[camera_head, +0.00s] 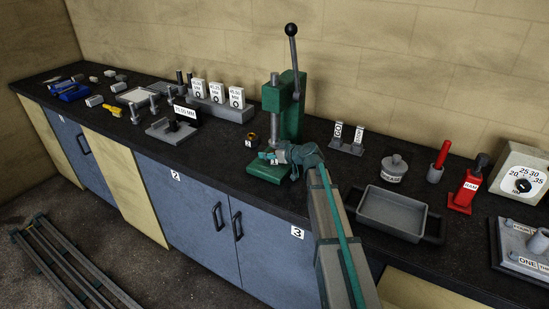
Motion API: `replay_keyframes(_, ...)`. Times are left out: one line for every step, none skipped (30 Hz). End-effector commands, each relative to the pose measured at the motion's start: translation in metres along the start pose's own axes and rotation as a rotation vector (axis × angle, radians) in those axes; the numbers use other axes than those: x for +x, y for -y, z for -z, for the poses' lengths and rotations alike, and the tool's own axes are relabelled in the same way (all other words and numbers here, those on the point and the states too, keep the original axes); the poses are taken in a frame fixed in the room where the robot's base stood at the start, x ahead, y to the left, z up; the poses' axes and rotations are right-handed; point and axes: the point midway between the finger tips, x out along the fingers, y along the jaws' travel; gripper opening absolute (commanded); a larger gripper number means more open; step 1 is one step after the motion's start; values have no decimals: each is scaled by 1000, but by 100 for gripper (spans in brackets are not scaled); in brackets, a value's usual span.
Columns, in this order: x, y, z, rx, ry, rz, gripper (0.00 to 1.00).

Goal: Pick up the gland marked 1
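A small dark round piece with a brassy top and a tiny white label (251,141) stands on the black bench top, just left of the green press. It may be the gland, but its mark is too small to read for sure. My gripper (268,157) is low in front of the press, just right of and nearer than this piece. It appears apart from the piece. The fingers are too small and too mixed with the arm to tell whether they are open or shut.
The green press (289,110) with its upright lever stands directly behind my gripper. Labelled grey blocks (219,105) and a gauge stand (172,130) are to the left. A grey tray (392,212), a red jack (466,188) and a dial box (521,176) are to the right.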

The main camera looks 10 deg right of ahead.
Motion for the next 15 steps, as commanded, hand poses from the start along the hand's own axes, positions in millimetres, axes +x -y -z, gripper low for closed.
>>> replay_keyframes(0,0,0,0,0,0,43)
replay_keyframes(0,0,0,0,0,0,38)
replay_keyframes(0,0,0,0,0,0,31)
replay_keyframes(0,0,0,0,0,0,26)
replay_keyframes(0,0,0,0,0,0,21)
replay_keyframes(0,0,0,0,0,0,15)
replay_keyframes(0,0,0,0,0,0,10)
replay_keyframes(0,0,0,0,0,0,5)
replay_keyframes(0,0,1,0,-2,0,0)
replay_keyframes(-1,0,1,0,-2,0,0)
replay_keyframes(-1,0,1,0,-2,0,0)
replay_keyframes(-1,0,1,0,-2,0,0)
replay_keyframes(-1,0,1,0,-2,0,0)
replay_keyframes(-1,0,1,0,-2,0,0)
replay_keyframes(-1,0,1,0,-2,0,0)
